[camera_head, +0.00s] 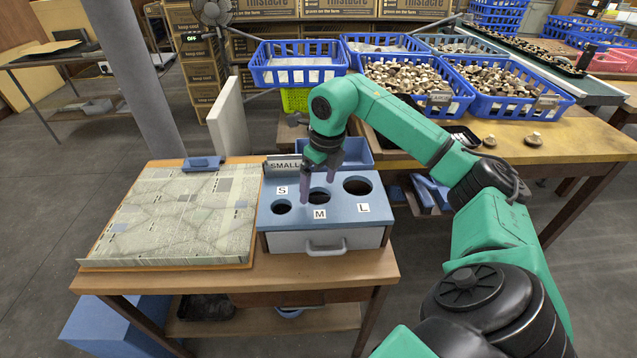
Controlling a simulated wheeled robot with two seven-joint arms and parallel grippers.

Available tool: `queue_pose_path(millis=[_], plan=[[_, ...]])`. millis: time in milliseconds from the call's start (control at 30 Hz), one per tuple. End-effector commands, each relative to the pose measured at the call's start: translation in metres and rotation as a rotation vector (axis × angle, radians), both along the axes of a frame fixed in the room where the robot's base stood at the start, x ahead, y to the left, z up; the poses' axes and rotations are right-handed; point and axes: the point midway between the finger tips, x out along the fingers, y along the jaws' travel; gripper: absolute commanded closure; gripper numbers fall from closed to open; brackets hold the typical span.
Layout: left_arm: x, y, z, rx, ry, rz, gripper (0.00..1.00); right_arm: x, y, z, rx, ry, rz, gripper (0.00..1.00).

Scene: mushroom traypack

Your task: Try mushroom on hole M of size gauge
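The size gauge (298,220) is a blue-topped box on the small wooden table, with a white drawer front. Its top has three dark holes, marked S (282,207), M (319,196) and L (357,186) from left to right. My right gripper (319,188) points down over hole M, its two grey-purple fingers apart. One finger lies in front of the left side of the hole. No mushroom shows between the fingers or in the visible part of the hole. My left gripper is out of view.
Two loose mushrooms (533,139) (489,141) lie on the back table. Blue crates of mushrooms (512,105) stand behind them. A blue tray (350,153) sits behind the gauge. A patterned board (176,215) fills the table's left side, beside a white upright panel (227,122).

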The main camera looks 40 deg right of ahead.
Motion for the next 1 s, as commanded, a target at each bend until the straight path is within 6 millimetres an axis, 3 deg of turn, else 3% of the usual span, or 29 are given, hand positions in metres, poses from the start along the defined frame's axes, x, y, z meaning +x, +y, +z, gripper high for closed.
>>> queue_pose_path(millis=[200, 333, 467, 600, 767, 1000], plan=[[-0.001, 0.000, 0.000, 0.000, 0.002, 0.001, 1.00, 0.000, 0.000, 0.002, 0.000, 0.000, 0.000, 0.00], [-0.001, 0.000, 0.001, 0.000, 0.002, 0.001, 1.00, -0.001, 0.000, 0.015, 0.001, -0.004, 0.000, 0.00], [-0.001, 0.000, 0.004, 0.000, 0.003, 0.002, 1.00, -0.005, -0.001, 0.046, 0.000, -0.007, -0.001, 0.00], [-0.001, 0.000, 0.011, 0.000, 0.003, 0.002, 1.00, -0.012, -0.001, 0.089, 0.002, -0.008, 0.000, 0.00], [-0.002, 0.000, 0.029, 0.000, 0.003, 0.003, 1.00, -0.019, -0.003, 0.133, -0.002, -0.003, 0.000, 0.00], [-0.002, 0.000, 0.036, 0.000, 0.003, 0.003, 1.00, -0.022, -0.003, 0.145, 0.000, 0.000, 0.000, 0.00]])
